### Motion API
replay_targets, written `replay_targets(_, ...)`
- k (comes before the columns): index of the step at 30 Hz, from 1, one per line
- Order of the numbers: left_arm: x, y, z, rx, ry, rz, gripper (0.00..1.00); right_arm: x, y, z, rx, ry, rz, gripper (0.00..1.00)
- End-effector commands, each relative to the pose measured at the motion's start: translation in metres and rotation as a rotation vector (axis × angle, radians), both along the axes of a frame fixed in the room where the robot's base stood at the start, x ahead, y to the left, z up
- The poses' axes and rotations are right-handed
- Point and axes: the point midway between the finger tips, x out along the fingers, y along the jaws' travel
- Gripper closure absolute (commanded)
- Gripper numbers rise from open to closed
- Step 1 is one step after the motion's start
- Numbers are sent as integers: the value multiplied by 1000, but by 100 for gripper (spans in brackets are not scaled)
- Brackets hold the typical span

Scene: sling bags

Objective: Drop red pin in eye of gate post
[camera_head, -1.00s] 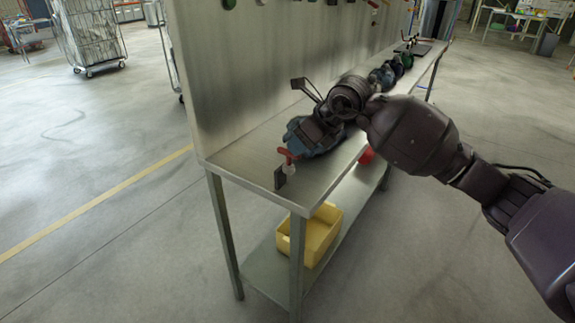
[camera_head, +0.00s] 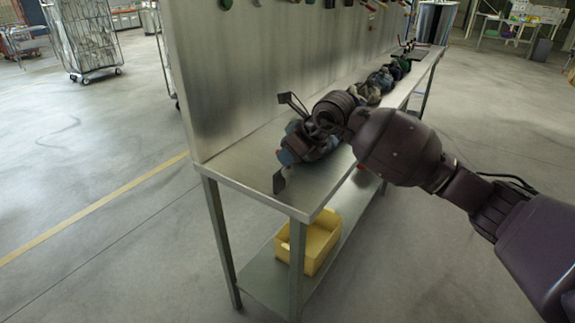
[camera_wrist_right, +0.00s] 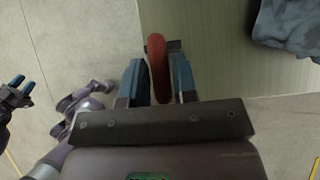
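The red pin (camera_wrist_right: 157,62) shows in the right wrist view as a long red piece between the two blue-padded fingers of my right gripper (camera_wrist_right: 158,78). The fingers straddle it with small gaps and do not look closed on it. A dark plate (camera_wrist_right: 175,46), perhaps part of the gate post, lies just beyond the pin. In the head view, a dark upright plate (camera_head: 279,181) stands at the bench's near end, and my right gripper (camera_head: 284,156) is just above it; only a trace of red shows there. The post's eye cannot be made out. My left gripper (camera_wrist_right: 17,90) is at the wrist view's left edge.
The metal bench (camera_head: 320,193) has an upright back panel (camera_head: 225,85) along its left side. Several dark bags (camera_head: 378,82) lie along the bench. A yellow bin (camera_head: 318,240) sits on the lower shelf. The bench's near corner is bare.

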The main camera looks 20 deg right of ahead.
Motion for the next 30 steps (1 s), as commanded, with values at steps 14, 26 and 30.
replay_targets(14,-1,-1,-2,-3,4,4,57,0,0,4,0,-1,-1,100)
replay_targets(26,4,-1,10,-5,-15,4,57,0,0,17,-1,-3,0,100)
replay_targets(30,5,-1,14,-5,-20,3,57,0,0,22,-1,-2,0,100)
